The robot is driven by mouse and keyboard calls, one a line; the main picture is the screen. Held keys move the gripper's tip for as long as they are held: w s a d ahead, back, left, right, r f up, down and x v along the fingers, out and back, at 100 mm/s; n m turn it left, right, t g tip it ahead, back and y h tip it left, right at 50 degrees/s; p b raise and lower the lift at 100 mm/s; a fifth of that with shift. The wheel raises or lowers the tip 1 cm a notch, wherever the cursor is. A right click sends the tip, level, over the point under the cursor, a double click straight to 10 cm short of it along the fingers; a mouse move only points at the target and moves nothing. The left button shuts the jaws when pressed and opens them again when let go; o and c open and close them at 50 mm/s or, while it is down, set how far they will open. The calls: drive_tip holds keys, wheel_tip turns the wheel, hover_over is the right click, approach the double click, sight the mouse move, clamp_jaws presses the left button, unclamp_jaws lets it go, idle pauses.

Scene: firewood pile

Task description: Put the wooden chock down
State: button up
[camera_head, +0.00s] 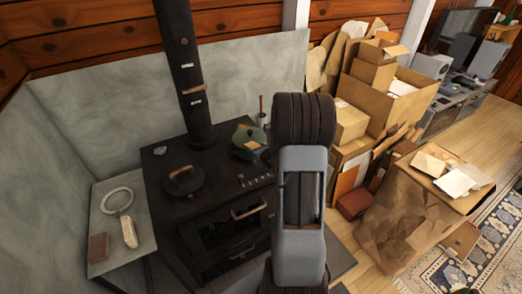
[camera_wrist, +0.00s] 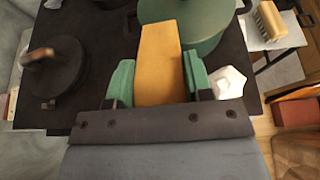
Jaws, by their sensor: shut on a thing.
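In the wrist view the wooden chock (camera_wrist: 160,62), a plain orange-brown block, sits between the two green fingers of my gripper (camera_wrist: 159,82). The gripper is shut on it, and the chock points away from the palm. Behind it is the dark top of the stove (camera_wrist: 110,45); I cannot tell whether the chock touches it. The far end of the chock overlaps the green pot (camera_wrist: 207,28) in this view. The black stove (camera_head: 215,182) stands left of my arm there.
A small side table (camera_head: 103,201) at left holds a ring, a brush and a brown block. Cardboard boxes (camera_head: 372,75) crowd the right.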

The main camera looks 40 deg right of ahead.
drive_tip(key=shift+f+b, duration=0.65)
drive_tip(key=shift+b, duration=0.2)
drive_tip(key=o, duration=0.9)
drive_tip(key=shift+o, duration=0.2)
drive_tip(key=shift+r, duration=0.1)
drive_tip(key=shift+r+p, duration=0.45)
drive_tip(key=shift+p, duration=0.2)
drive_tip(key=shift+r+p, duration=0.5)
drive_tip(key=shift+p, duration=0.1)
drive_tip(key=b+v, duration=0.8)
drive_tip(key=v, duration=0.3)
drive_tip(key=shift+s+f, duration=0.25)
drive_tip(key=shift+s, duration=0.2)
